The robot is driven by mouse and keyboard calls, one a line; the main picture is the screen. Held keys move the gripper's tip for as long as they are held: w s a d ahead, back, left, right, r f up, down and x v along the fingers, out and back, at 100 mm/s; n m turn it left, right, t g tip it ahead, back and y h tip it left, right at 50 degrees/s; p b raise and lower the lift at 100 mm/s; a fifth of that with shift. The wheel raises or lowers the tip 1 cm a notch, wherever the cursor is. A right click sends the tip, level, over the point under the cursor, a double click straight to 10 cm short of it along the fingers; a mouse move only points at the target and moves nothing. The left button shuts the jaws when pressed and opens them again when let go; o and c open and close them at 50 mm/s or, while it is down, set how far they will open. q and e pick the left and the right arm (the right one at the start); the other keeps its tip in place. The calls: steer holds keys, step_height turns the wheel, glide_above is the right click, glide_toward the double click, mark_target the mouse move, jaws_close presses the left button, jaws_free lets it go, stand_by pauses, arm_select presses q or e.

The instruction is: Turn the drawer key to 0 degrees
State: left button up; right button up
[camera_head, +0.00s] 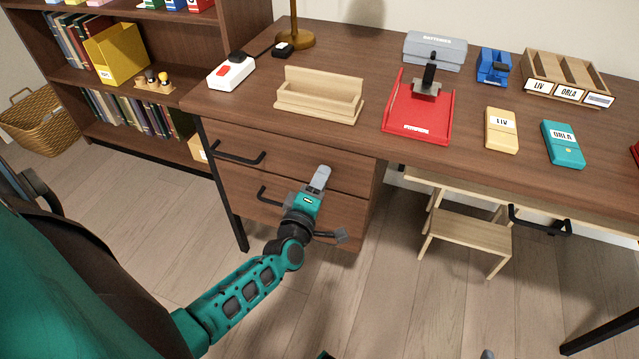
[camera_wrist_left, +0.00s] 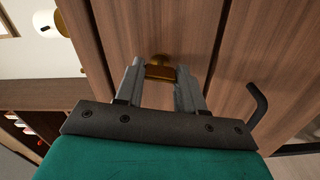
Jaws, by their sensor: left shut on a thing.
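The brass drawer key (camera_wrist_left: 160,71) shows in the left wrist view against the brown wooden drawer front (camera_wrist_left: 205,25). A round brass part shows just beyond it. My left gripper (camera_wrist_left: 160,76) is shut on the key, with one grey finger on each side of it. In the head view my left gripper (camera_head: 321,176) reaches up to the drawer unit, right of the two black handles. The key is hidden behind the gripper there, so its angle cannot be read from that view. My right gripper is not clearly seen.
The upper drawer handle (camera_head: 240,156) and lower drawer handle (camera_head: 268,196) stick out left of my gripper. The desk top (camera_head: 300,65) overhangs the drawers and holds a wooden tray (camera_head: 320,98) and a red stand (camera_head: 417,115). A small step stool (camera_head: 465,232) stands to the right.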

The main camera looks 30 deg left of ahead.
arm_select(q)
steer(key=shift+n, duration=1.1)
steer(key=o, duration=1)
steer(key=shift+o, duration=0.2)
steer(key=shift+s, duration=0.1)
steer(key=p+v, duration=0.1)
steer(key=v, duration=1.1)
steer(key=shift+s+d, duration=0.15)
steer(key=shift+s, duration=0.2)
